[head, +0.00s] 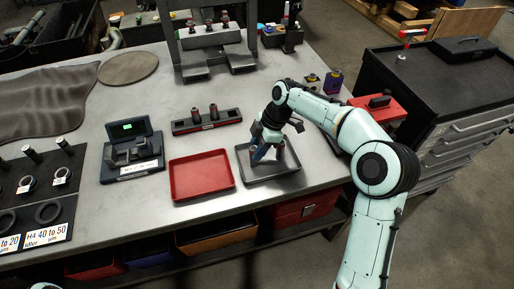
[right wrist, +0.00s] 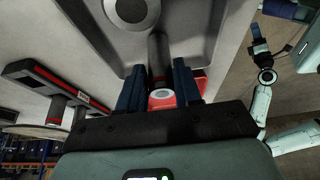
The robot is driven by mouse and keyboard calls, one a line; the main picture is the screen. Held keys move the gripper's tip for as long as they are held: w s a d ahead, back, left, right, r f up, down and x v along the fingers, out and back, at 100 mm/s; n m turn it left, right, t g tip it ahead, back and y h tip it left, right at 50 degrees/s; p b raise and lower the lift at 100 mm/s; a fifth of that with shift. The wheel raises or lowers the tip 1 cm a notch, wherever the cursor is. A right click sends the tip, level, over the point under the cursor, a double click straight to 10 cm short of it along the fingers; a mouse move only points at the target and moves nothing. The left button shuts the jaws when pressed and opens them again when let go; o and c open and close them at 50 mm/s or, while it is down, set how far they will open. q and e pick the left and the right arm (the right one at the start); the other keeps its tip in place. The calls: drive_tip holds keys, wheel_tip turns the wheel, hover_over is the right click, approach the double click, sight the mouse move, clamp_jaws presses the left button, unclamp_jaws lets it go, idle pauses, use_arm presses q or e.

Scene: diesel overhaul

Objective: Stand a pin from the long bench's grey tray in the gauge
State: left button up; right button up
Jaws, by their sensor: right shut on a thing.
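The grey tray (head: 285,178) lies near the front edge of the long bench. My right gripper (head: 266,155) is low over it, fingers pointing down, shut on a pin. In the right wrist view the dark pin (right wrist: 158,60) stands between the two blue fingers of the right gripper (right wrist: 158,85), with its pale round end towards the palm. A round grey end (right wrist: 130,8) of another thing shows in the tray there. The gauge (head: 133,160), a dark case with a lit green display and grey blocks, stands left of the red tray; no pin is visible in it.
A red tray (head: 201,177) lies between gauge and grey tray. Behind it a black rack (head: 206,121) with a red stripe holds two pins. Labelled rings and a dark board (head: 40,195) are at the left. A black tool cabinet (head: 440,90) stands at the right.

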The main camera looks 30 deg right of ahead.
drive_tip(key=shift+r+p, duration=1.4)
drive_tip(key=shift+r, duration=1.25)
use_arm(q)
drive_tip(key=w+r, duration=0.2)
drive_tip(key=r, duration=0.1)
drive_tip(key=shift+r, duration=0.25)
drive_tip(key=shift+s, duration=0.1)
